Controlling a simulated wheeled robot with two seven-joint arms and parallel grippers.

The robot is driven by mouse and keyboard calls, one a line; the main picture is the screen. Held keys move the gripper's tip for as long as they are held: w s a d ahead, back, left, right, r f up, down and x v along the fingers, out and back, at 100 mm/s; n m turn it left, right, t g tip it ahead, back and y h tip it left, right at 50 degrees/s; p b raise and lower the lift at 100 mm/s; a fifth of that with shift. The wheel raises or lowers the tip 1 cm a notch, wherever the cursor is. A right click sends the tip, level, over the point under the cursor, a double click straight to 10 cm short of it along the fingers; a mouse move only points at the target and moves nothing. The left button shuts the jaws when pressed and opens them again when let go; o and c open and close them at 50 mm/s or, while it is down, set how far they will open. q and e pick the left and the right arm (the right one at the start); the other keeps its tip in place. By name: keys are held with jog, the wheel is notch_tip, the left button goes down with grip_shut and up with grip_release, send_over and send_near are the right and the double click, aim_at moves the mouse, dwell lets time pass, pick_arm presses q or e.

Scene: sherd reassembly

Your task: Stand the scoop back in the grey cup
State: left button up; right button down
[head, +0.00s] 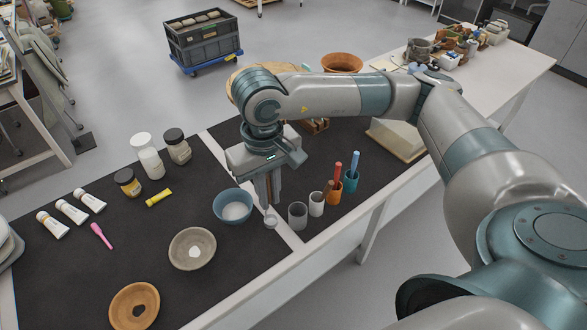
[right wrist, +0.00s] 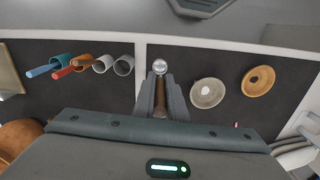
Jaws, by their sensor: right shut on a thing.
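My right gripper (head: 267,201) is shut on the scoop (head: 270,221), with its fingers pointing down. In the right wrist view the fingers (right wrist: 160,98) close around the scoop's brown handle, and its round metal bowl (right wrist: 160,66) sticks out beyond the fingertips. The scoop is just left of the grey cup (head: 298,214) in the head view, and apart from it. The grey cup also shows in the right wrist view (right wrist: 124,66), with its open mouth visible and no tool seen in it. My left gripper is not in view.
A white cup (head: 317,204), an orange cup (head: 333,194) and a teal cup (head: 350,181) stand in a row beyond the grey cup, holding tools. A blue bowl (head: 233,207) of white material stands left of the scoop. A grey-brown bowl (head: 207,258) is nearer.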

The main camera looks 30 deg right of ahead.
jog(key=shift+w+d+f+m, duration=0.1)
jog(key=shift+w+d+m, duration=0.25)
jog(key=shift+m, duration=0.25)
jog(key=w+d+f+m, duration=0.2)
jog(key=w+d+m, duration=0.1)
jog(key=d+m, duration=0.6)
jog(key=shift+w+f+m+t+h+p, duration=0.2)
jog(key=shift+w+m+t+h+p, duration=0.1)
jog(key=shift+w+m+h+p, duration=0.15)
jog(key=shift+s+d+f, duration=0.1)
jog(key=shift+f, duration=0.05)
